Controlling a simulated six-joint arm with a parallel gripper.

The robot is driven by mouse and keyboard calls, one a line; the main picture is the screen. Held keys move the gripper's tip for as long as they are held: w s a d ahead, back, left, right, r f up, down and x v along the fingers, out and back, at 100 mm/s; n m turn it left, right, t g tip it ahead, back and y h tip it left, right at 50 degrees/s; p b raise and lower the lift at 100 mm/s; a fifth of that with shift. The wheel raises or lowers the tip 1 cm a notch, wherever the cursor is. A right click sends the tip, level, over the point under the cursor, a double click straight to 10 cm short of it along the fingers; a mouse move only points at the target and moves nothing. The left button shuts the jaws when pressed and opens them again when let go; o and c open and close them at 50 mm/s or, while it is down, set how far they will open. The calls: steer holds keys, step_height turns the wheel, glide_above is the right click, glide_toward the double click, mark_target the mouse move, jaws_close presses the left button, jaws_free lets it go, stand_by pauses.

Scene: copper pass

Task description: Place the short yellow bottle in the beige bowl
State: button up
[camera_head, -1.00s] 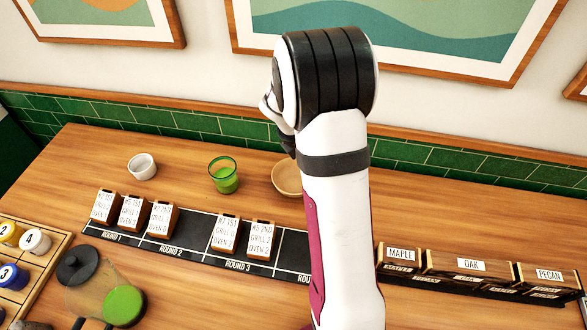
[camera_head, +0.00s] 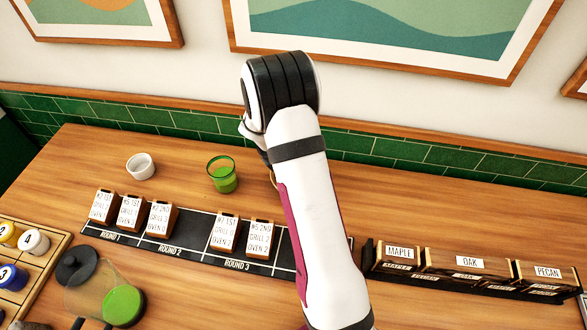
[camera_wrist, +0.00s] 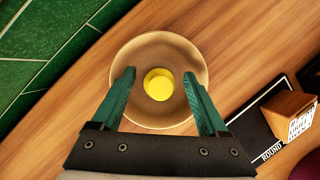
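The beige bowl (camera_wrist: 140,52) stands on the table, seen from above in the wrist view. The short yellow bottle (camera_wrist: 158,84) is inside it, near the middle, with its round top facing up. My gripper (camera_wrist: 158,74) is open, with its green fingers over the bowl on either side of the bottle and a clear gap on both sides. In the head view my arm hides my gripper, the bottle and nearly all of the bowl.
A white cup (camera_head: 141,166) and a green glass (camera_head: 222,175) stand left of my arm. Labelled wooden blocks (camera_head: 161,219) stand on a black round board (camera_head: 187,235) in front. Wooden boxes (camera_head: 467,265) are at right. The green tiled wall (camera_head: 410,156) is close behind.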

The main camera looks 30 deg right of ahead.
steer(key=v, duration=1.2)
steer(key=s+a+r+m+y, duration=0.3)
steer(key=s+a+m, duration=0.6)
steer(key=s+m, duration=0.2)
steer(key=s+a+r+m+y, duration=0.3)
steer(key=s+a+m, duration=0.6)
steer(key=s+m, duration=0.3)
steer(key=s+r, duration=0.1)
steer(key=s, duration=0.2)
steer(key=shift+s+a+m, duration=0.3)
steer(key=shift+s+a, duration=0.1)
